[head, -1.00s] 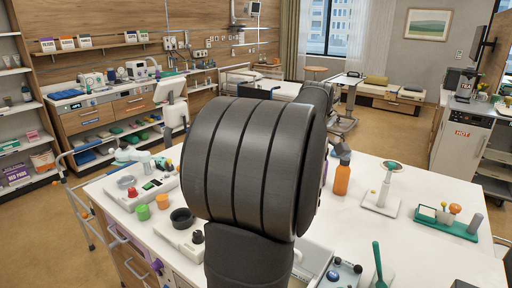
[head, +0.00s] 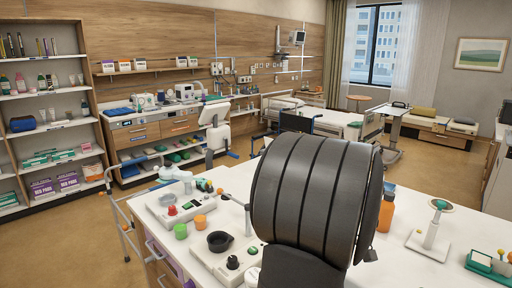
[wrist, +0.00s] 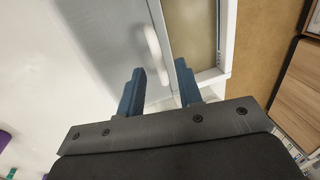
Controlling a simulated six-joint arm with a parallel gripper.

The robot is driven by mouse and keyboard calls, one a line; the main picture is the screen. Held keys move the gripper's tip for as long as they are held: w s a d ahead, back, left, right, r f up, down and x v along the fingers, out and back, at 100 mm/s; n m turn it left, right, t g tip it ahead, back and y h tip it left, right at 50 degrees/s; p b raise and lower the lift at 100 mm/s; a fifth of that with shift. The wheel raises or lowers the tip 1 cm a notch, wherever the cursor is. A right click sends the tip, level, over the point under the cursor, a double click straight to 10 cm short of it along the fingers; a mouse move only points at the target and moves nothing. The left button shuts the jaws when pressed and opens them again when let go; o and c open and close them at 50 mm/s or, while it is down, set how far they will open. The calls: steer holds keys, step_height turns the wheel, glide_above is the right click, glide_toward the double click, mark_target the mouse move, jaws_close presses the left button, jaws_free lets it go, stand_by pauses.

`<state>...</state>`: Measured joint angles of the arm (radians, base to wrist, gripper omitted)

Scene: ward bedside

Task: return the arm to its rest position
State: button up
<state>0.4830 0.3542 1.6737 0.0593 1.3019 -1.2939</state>
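My gripper (wrist: 160,88) shows in the wrist view with its two blue fingers apart and nothing between them. A white surface with a pale rounded handle (wrist: 152,42) lies beyond the fingers. In the head view my dark, ribbed arm link fills the middle of the picture and stands over the white worktop (head: 385,268). It hides the gripper and part of the worktop there.
An orange bottle (head: 386,213) stands close to the arm's right. A white stand (head: 431,236) and a green tray (head: 484,262) are farther right.

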steer(key=shift+s+f, duration=0.1)
steer(key=shift+f, duration=0.35)
steer(key=shift+s+a, duration=0.15)
steer(key=shift+a, duration=0.1)
steer(key=shift+w+d+r, duration=0.1)
steer(key=shift+w+d, duration=0.1)
step_height(320, 180, up, 17)
steer(key=w+d, duration=0.2)
steer(key=shift+w+d, duration=0.15)
steer(key=shift+d, duration=0.05)
